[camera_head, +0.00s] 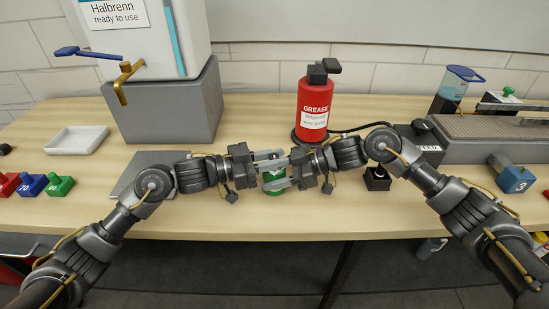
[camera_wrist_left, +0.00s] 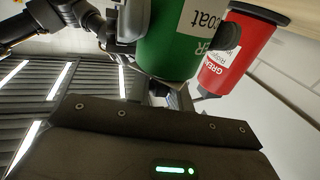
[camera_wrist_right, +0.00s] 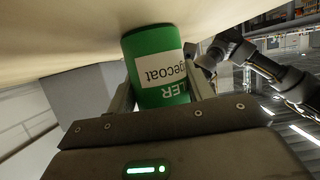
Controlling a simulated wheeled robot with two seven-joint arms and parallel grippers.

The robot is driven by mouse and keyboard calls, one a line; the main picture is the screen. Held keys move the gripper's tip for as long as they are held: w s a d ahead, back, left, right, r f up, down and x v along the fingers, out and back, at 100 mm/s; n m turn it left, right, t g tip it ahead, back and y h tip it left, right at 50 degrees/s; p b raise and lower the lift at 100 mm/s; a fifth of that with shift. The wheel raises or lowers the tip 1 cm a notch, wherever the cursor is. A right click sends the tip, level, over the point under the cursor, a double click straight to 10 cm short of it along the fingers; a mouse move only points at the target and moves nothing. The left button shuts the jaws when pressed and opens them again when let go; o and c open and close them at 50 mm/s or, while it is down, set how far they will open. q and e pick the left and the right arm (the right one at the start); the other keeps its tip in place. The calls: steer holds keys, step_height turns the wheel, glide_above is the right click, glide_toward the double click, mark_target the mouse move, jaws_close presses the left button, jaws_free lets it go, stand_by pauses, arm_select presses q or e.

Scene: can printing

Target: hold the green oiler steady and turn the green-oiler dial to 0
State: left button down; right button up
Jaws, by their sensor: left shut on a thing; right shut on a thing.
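The green oiler (camera_head: 274,180) is a small green can with a white label, near the table's front middle, partly hidden by both grippers in the head view. My right gripper (camera_head: 284,174) is shut around the can's body; the right wrist view shows the green can (camera_wrist_right: 158,62) between its fingers. My left gripper (camera_head: 270,158) is shut at the top of the oiler. The left wrist view shows the can body (camera_wrist_left: 170,45) and a small dark part at its top by the left fingers. The dial's face and its reading are hidden.
A red grease can (camera_head: 312,105) stands behind. A grey block (camera_head: 170,115) carries a white dispenser with a brass tap. Red, blue and green stamps (camera_head: 32,184) and a white tray (camera_head: 77,139) lie left. A black box (camera_head: 377,179) and blue block (camera_head: 514,179) lie right.

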arm_select(q)
steer(key=c, duration=1.3)
jaws_free()
steer(key=v, duration=1.2)
steer(key=shift+r, duration=0.1)
